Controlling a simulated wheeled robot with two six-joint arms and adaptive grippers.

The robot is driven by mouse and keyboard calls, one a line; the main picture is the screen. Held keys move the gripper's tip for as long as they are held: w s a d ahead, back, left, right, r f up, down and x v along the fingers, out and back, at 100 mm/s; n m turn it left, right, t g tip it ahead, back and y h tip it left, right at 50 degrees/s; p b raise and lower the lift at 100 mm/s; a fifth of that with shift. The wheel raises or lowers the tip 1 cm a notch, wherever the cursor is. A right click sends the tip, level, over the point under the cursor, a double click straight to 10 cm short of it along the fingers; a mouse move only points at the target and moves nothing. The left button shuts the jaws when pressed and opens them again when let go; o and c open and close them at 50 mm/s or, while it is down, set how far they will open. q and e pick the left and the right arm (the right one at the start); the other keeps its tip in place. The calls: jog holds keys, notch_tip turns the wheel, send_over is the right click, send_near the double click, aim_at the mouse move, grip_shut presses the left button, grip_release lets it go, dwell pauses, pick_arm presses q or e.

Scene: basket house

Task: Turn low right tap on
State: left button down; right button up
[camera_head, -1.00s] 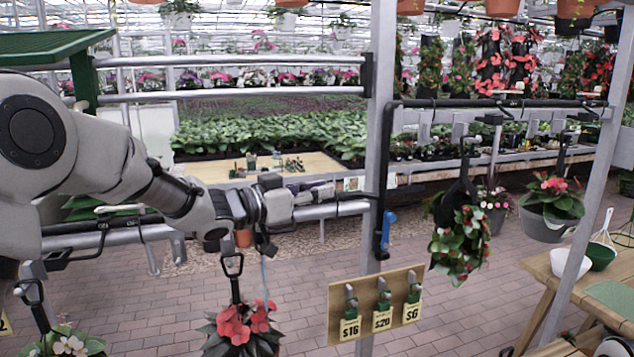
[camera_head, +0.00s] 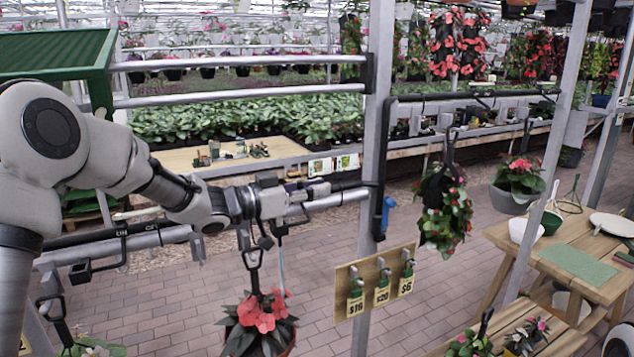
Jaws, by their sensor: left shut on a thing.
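My left arm comes in from the left, and its left gripper (camera_head: 292,201) is at the lower pipe (camera_head: 340,198), just left of the grey post. It is shut on what looks like the low right tap, which the fingers mostly hide. I cannot tell how far the tap is turned. Another tap (camera_head: 122,214) with a pale handle sits farther left on the low pipe. A blue nozzle (camera_head: 388,213) hangs on the right side of the post. My right gripper is not in view.
A pot of red flowers (camera_head: 262,322) hangs below my left gripper. A wooden price board (camera_head: 342,297) is fixed low on the grey post (camera_head: 375,130). A hanging plant (camera_head: 440,215) is right of it. A wooden table (camera_head: 500,233) stands at the right. Brick floor is open between.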

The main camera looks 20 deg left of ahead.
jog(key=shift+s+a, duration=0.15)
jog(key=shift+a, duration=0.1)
pick_arm(q)
jog(key=c, duration=1.1)
grip_release()
jog(key=shift+o, duration=0.2)
jog(key=shift+s+a, duration=0.1)
jog(key=shift+a, duration=0.05)
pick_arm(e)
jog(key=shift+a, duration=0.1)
pick_arm(q)
jog(key=v, duration=1.1)
jog(key=shift+s+a, duration=0.25)
jog(key=shift+a, duration=0.05)
jog(key=shift+s+a, duration=0.15)
